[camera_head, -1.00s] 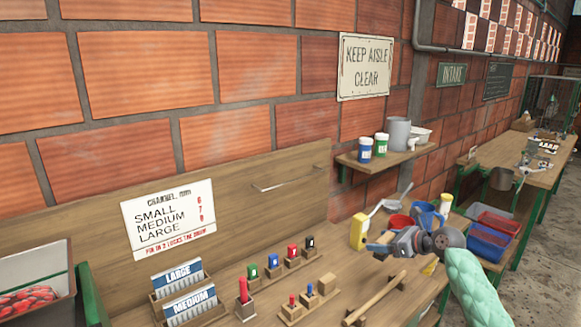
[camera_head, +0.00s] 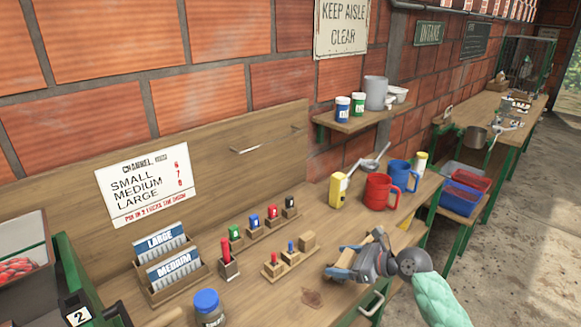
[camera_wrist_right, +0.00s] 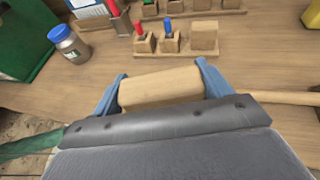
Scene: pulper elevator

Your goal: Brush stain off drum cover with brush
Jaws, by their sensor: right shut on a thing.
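My right gripper (camera_head: 347,262) is low over the workbench, right of the small block racks. In the right wrist view, its blue fingers (camera_wrist_right: 160,92) are shut on a pale wooden block of the brush (camera_wrist_right: 160,88). A wooden handle (camera_wrist_right: 290,97) shows to the right, past the gripper. In the head view the brush is mostly hidden by the gripper; a bit of wood (camera_head: 377,234) shows behind it. A brown stain-like patch (camera_head: 312,298) lies on the bench, left of and below the gripper. I cannot make out a drum cover. My left gripper is not in view.
A blue-lidded jar (camera_head: 207,307) stands at the front. Racks with coloured pegs (camera_head: 285,258) and card holders (camera_head: 172,265) stand left of the gripper. Red mug (camera_head: 381,191), blue mug (camera_head: 404,175) and yellow container (camera_head: 339,190) stand behind it. A shelf (camera_head: 370,113) overhangs the back.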

